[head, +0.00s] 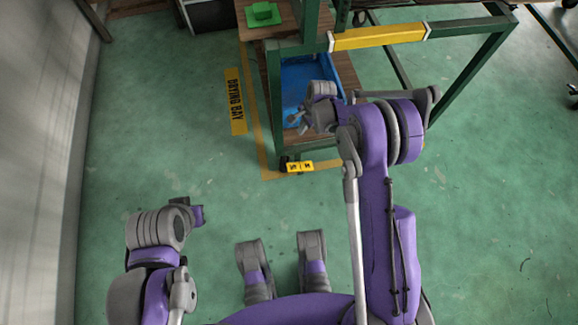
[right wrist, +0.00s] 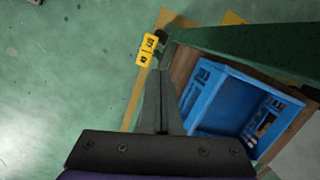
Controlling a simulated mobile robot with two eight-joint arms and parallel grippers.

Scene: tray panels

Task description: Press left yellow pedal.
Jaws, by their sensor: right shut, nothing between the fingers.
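A yellow pedal (head: 299,166) with black markings sits at the foot of the rack's near left green post, beside a black caster (head: 284,164). The pedal also shows in the right wrist view (right wrist: 147,49), just beyond and left of my fingertips. It is the only such pedal I can see. My right gripper (head: 302,124) is above and beyond the pedal in the head view, beside the rack's near left corner. In the right wrist view its fingers (right wrist: 162,72) are together and empty, apart from the pedal in the picture. My left arm is at lower left; its fingers are hidden.
The green-framed rack (head: 462,95) has a yellow-marked top bar (head: 378,36) and a blue crate (head: 297,80) on its wooden lower shelf. A green tray (head: 263,14) lies on a wooden surface behind. Yellow floor tape (head: 262,150) runs beside the rack.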

